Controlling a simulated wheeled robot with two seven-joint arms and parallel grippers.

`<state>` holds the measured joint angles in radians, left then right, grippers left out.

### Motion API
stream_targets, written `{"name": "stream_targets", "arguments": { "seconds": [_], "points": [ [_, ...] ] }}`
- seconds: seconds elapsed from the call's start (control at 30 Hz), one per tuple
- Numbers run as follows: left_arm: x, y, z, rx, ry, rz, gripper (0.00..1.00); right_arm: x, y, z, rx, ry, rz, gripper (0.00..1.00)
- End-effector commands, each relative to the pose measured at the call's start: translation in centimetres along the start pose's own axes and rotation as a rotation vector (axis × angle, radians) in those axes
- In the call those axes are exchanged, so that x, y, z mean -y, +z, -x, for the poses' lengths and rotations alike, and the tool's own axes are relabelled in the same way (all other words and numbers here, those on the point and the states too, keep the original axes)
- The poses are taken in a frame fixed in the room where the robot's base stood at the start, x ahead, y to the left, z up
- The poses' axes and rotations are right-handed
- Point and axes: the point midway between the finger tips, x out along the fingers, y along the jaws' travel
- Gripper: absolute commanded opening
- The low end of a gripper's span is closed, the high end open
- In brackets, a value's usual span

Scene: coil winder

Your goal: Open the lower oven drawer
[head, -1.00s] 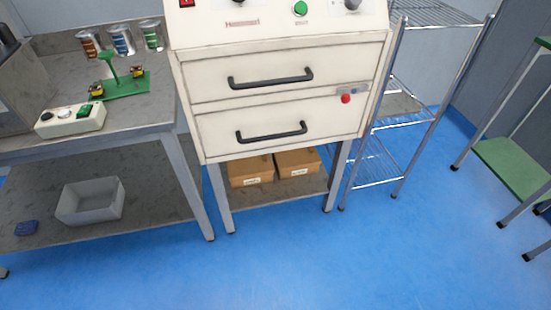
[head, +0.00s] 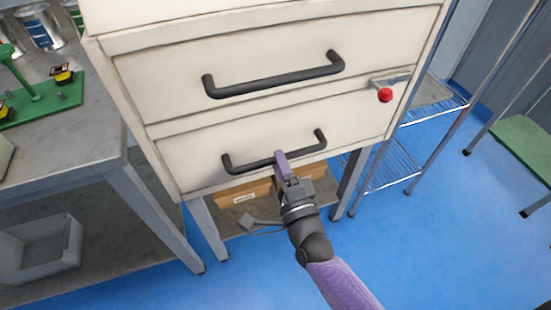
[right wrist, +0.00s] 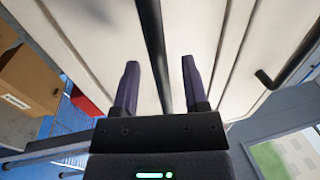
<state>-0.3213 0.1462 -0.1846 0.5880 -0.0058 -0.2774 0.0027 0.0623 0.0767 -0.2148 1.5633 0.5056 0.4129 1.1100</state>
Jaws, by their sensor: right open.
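The lower oven drawer (head: 200,150) is shut, flush with the cream cabinet front. Its black bar handle (head: 250,165) runs across the front. My right gripper (head: 281,157) is at the right half of this handle. In the right wrist view the right gripper (right wrist: 160,75) is open, with the lower handle (right wrist: 153,40) running between its two purple fingers, nearer the left one. I cannot tell whether a finger touches it. The upper drawer (head: 260,65) is also shut, with its own black handle (head: 275,83). My left gripper is not in view.
A red knob (head: 385,95) on a small latch sits at the cabinet's right side. Cardboard boxes (head: 245,193) lie on the shelf below. A grey workbench (head: 80,130) stands close on the left, a wire rack (head: 395,170) on the right. Blue floor is clear in front.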

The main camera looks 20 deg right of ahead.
Motion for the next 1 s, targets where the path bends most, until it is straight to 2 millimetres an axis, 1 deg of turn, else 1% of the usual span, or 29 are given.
{"name": "stream_targets", "arguments": {
  "seconds": [0.03,0.13,0.37,0.4,0.47,0.5,0.57,0.6,0.67,1.0],
  "points": [
    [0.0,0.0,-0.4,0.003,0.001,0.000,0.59,-0.3,0.0,-0.7,0.000,0.001,0.000,0.57],
    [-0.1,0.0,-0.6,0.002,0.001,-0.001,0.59,-0.2,0.0,-1.6,0.000,0.003,0.002,0.57],
    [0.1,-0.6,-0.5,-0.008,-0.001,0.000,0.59,-0.1,0.0,-1.8,0.001,0.003,0.003,0.57],
    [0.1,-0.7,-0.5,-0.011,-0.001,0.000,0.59,-0.1,0.0,-1.8,0.001,0.003,0.003,0.55],
    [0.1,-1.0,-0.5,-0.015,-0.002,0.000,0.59,-0.1,0.0,-1.8,0.001,0.003,0.004,0.42],
    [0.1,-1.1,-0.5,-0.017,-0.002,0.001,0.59,-0.1,0.0,-1.8,0.001,0.004,0.004,0.33],
    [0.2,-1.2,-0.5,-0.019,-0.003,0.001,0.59,-0.1,0.0,-1.8,0.001,0.004,0.004,0.21],
    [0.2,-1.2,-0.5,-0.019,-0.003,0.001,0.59,-0.1,0.0,-1.8,0.001,0.004,0.004,0.12],
    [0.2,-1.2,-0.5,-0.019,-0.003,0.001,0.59,-0.1,0.0,-1.8,0.001,0.004,0.004,0.00],
    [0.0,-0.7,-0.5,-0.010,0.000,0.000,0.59,-0.1,0.0,-1.8,0.001,0.004,0.004,0.00]
  ]
}}
